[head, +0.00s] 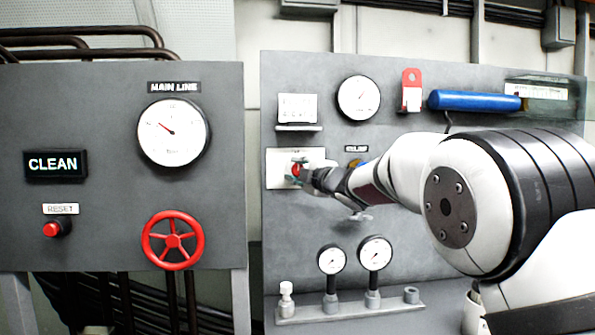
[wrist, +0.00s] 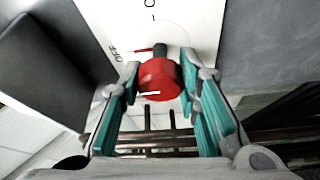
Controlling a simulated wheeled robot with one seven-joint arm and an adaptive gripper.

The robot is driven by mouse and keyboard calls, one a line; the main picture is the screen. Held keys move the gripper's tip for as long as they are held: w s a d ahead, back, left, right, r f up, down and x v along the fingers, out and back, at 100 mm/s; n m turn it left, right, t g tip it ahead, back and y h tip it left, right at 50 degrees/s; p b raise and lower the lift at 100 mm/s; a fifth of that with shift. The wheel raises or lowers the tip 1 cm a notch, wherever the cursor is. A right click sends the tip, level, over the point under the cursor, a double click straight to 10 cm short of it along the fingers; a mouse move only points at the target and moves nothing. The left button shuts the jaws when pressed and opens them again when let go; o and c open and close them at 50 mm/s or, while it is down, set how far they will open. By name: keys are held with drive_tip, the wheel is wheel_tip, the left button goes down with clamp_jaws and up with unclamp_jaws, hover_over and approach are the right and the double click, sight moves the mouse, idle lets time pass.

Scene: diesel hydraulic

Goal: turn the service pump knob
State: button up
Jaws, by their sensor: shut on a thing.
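The red knob (wrist: 160,79) sits on a white plate (wrist: 187,22) with printed marks, one reading like OFF. A pale line shows on the knob's face. In the head view the knob (head: 296,169) is partly hidden by my gripper (head: 304,171), which reaches it from the right. In the wrist view my gripper (wrist: 161,84) has its teal-padded fingers on both sides of the knob, shut on it. The exact contact at the fingertips is hard to see.
A pressure gauge (head: 358,98), a red tag (head: 411,90) and a blue cylinder (head: 474,101) are on the panel above my arm. Two small gauges (head: 331,260) (head: 374,253) stand below. A red handwheel (head: 173,240) and a large gauge (head: 173,132) are on the left panel.

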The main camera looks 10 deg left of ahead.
drive_tip(key=o, duration=1.2)
drive_tip(key=shift+s, duration=0.1)
drive_tip(key=v, duration=1.1)
drive_tip(key=shift+s+d, duration=0.25)
drive_tip(key=shift+s, duration=0.05)
